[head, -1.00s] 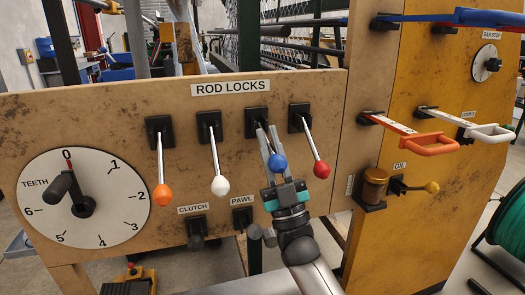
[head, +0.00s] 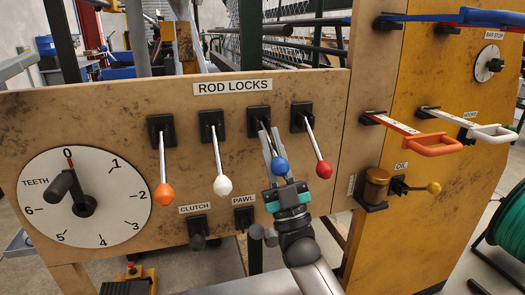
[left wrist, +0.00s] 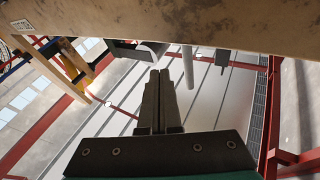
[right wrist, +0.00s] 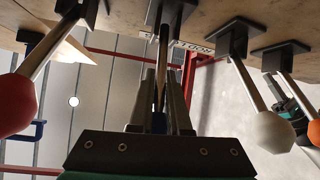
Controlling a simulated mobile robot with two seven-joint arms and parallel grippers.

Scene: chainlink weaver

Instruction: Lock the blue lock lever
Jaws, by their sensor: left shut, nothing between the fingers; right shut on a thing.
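The blue lock lever (head: 280,166) hangs down and slightly outward from its black mount, third from the left under the ROD LOCKS sign. My right gripper (head: 271,143) reaches it from below, its fingers closed around the dark shaft. In the right wrist view the shaft (right wrist: 163,65) runs between the fingers (right wrist: 162,88), with the blue knob (right wrist: 158,123) partly hidden low between them. My left gripper (left wrist: 158,75) is shut and empty in the left wrist view, below a wooden panel edge. I cannot make it out clearly in the head view.
The orange (head: 163,195), white (head: 222,185) and red (head: 323,169) levers hang on the same wooden panel, white and red close beside the blue one. The clutch (head: 198,236) and pawl (head: 244,218) handles are lower down.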

